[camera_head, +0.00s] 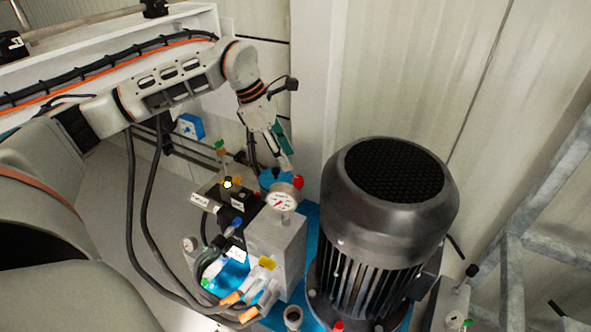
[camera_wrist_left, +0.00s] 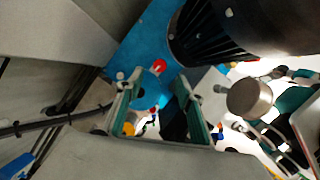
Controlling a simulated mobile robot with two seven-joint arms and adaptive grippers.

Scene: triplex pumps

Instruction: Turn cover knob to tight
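My left gripper (camera_head: 283,150) reaches down from the upper left to the back of the pump block, just above a blue round part (camera_head: 267,178). In the left wrist view the two teal-lined fingers (camera_wrist_left: 157,100) stand apart, with the blue round part (camera_wrist_left: 150,90) seen between and beyond them. I cannot tell whether they touch it, or whether it is the cover knob. A red knob (camera_head: 298,182) is beside the gauge and also shows in the wrist view (camera_wrist_left: 158,66). I cannot make out my right gripper.
A white-faced pressure gauge (camera_head: 281,201) stands on the grey block (camera_head: 278,245), close to the gripper. A large dark motor (camera_head: 388,205) rises at the right. Black hoses (camera_head: 131,200) hang at the left. A metal frame (camera_head: 515,270) is at the far right.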

